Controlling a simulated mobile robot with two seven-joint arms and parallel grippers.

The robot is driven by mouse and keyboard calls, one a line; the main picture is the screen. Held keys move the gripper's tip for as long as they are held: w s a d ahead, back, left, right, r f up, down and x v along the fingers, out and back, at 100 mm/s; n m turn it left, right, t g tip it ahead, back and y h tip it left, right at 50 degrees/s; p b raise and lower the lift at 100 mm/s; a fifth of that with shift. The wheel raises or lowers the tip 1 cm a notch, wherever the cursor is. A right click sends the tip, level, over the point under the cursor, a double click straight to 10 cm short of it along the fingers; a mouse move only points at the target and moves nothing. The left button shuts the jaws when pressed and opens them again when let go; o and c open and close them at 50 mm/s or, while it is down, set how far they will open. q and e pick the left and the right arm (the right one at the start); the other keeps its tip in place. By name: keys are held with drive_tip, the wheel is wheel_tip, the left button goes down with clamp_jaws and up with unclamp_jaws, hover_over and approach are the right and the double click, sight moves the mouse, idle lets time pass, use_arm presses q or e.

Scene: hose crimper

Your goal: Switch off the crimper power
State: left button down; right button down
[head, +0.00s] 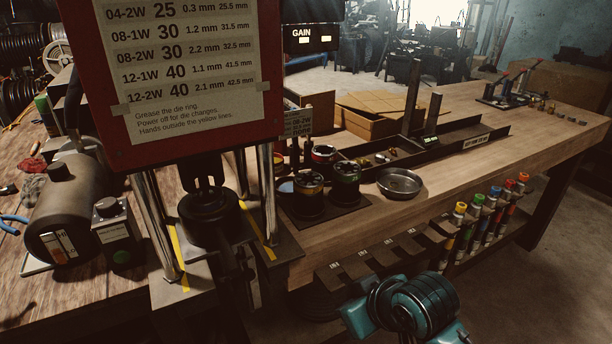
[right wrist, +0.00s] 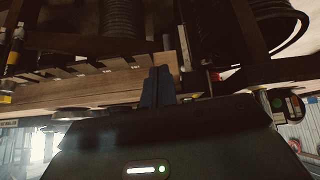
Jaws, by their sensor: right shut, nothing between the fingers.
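The crimper (head: 208,215) stands at the left of the head view, with a red frame, steel columns and a dark central ram. Beside it on the left is a small grey control box (head: 118,232) with a black knob on top and a green button low on its front. A dark cylindrical unit (head: 68,215) with a small panel on its end sits left of that box. I cannot tell which control is the power switch. My right gripper (right wrist: 155,87) is shut and empty in the right wrist view, below the bench edge. My left gripper is out of view.
A sign with die figures (head: 190,65) covers the crimper's upper front. Round dies (head: 308,195) and a metal dish (head: 399,183) stand on the wooden bench (head: 340,235). My teal right arm is at the bottom of the head view.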

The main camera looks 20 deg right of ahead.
drive_tip(key=w+a+r+n+t+y, duration=0.15)
drive_tip(key=w+r, duration=0.25)
drive_tip(key=r, duration=0.5)
drive_tip(key=w+r+n+t, duration=0.15)
drive_tip(key=w+r, duration=0.25)
drive_tip(key=r, duration=0.4)
drive_tip(key=w+a+r+t+y, duration=0.15)
drive_tip(key=w+r, duration=0.25)
drive_tip(key=r, duration=0.5)
drive_tip(key=s+r+n+t+y, duration=0.1)
drive_tip(key=s+r+n+t, duration=0.1)
drive_tip(key=r, duration=1.1)
drive_tip(key=s+r+n+t+y, duration=0.1)
drive_tip(key=s+r, duration=0.3)
drive_tip(key=r, duration=0.9)
drive_tip(key=shift+s+r+n+t, duration=0.2)
drive_tip(key=shift+n+t, duration=0.45)
drive_tip(key=shift+n, duration=0.15)
drive_tip(key=shift+w+a, duration=0.1)
